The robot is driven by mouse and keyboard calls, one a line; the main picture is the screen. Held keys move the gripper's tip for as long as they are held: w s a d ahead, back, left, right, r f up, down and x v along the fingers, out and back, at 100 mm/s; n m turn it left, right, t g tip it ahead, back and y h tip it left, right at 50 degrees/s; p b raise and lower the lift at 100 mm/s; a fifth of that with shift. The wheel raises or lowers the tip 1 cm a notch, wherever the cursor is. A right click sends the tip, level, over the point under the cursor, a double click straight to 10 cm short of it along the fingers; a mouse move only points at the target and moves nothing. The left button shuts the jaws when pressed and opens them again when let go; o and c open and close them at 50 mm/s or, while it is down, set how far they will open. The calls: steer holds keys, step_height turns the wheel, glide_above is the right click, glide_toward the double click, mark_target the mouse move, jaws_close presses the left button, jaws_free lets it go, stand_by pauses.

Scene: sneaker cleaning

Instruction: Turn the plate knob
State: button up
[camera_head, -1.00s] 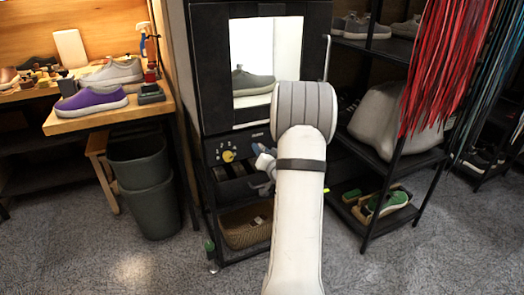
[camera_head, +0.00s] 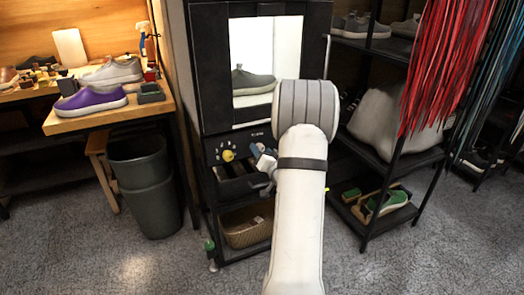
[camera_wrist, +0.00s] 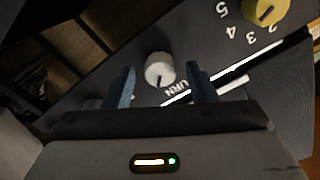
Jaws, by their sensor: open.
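In the wrist view a round white knob (camera_wrist: 159,68) stands on a dark panel (camera_wrist: 112,50), in line with the gap between my fingers. A yellow knob (camera_wrist: 266,10) with a ring of white numbers is on the same panel at the upper right. The yellow knob also shows in the head view (camera_head: 228,155), on the front of the black cabinet. My gripper (camera_wrist: 161,84) is open, with one blue finger on each side of the white knob. I cannot tell whether they touch it. In the head view my gripper (camera_head: 258,157) is at the panel, right of the yellow knob, partly hidden by my arm.
The black cabinet (camera_head: 208,70) has a lit window (camera_head: 252,40) with a grey shoe inside. A woven basket (camera_head: 240,236) sits on its lower shelf. A dark bin (camera_head: 147,200) stands left, beside a workbench (camera_head: 95,120) with shoes. A black shoe rack (camera_head: 380,165) stands right.

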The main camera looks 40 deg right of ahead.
steer(key=p+v, duration=0.1)
steer(key=v, duration=0.6)
stand_by(0.3)
steer(key=a+r+n+g+p, duration=0.4)
steer(key=a+r+g+p, duration=0.3)
steer(key=a+r+p, duration=0.9)
steer(key=s+a+r+n+g+y+p, duration=0.4)
steer(key=s+a+r+g+p, duration=0.3)
steer(key=s+a+r+p, duration=0.4)
steer(key=s+a+r, duration=0.6)
steer(key=s, duration=0.3)
steer(key=shift+s+a+r+n+g, duration=0.15)
steer(key=shift+a+r+n+g, duration=0.2)
steer(key=shift+n+g, duration=0.05)
